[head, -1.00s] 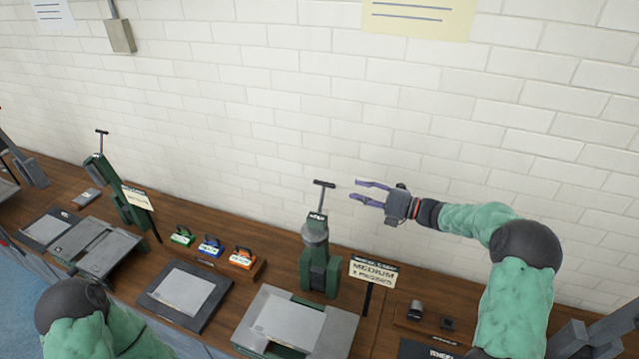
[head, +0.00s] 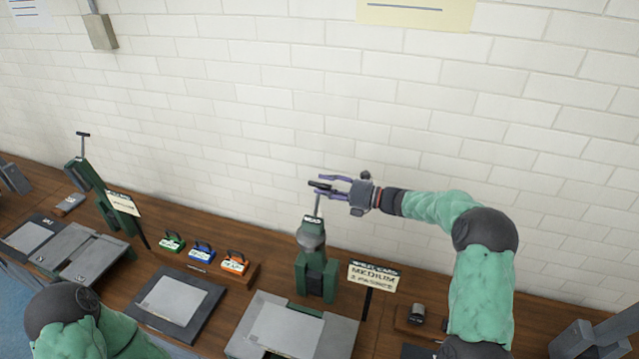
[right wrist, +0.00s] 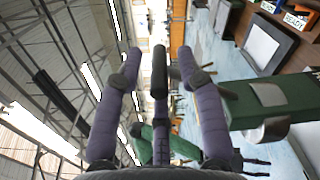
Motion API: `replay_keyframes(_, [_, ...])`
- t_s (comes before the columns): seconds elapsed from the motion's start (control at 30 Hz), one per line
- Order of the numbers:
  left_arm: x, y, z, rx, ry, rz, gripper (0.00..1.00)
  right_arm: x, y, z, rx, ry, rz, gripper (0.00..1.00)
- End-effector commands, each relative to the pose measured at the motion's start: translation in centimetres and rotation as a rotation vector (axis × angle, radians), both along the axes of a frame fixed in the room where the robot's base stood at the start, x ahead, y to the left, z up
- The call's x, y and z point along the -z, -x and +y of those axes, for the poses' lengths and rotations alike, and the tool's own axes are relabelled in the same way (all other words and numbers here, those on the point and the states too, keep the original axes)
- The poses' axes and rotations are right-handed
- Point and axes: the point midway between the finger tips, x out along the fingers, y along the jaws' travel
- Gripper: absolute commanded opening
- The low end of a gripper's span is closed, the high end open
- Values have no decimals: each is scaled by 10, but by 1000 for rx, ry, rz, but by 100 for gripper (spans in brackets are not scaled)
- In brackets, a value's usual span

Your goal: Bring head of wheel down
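The wheel machine (head: 316,275) is a green upright body on the bench with a rounded grey head (head: 311,234). A thin post with a dark T-shaped handle (head: 320,185) rises from its top. My right gripper (head: 320,186) comes in from the right at the handle, its purple fingers apart on either side of the bar. In the right wrist view a dark bar (right wrist: 160,72) lies between the spread fingers, with gaps beside it; firm contact cannot be told. The green machine (right wrist: 265,110) shows at the right there. My left gripper is out of view.
A grey plate table (head: 285,330) stands before the machine, and a "MEDIUM" sign (head: 372,278) beside it. A rack of green, blue and orange blocks (head: 203,258) lies left. Another green machine (head: 95,195) stands farther left. The brick wall is behind.

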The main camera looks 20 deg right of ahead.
Motion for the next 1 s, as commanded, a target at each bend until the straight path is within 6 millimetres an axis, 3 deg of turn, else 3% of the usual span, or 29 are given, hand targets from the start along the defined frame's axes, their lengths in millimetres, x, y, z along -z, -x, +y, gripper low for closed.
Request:
replay_keyframes(0.2, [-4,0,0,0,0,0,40,-1,-10,15,0,1,-1,38])
replay_keyframes(0.53, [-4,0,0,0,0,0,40,0,-12,17,0,1,-1,38])
replay_keyframes(0.67, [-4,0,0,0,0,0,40,0,-12,17,0,1,-1,1])
replay_keyframes(1.0, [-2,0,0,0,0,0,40,1,-11,19,1,3,-3,0])
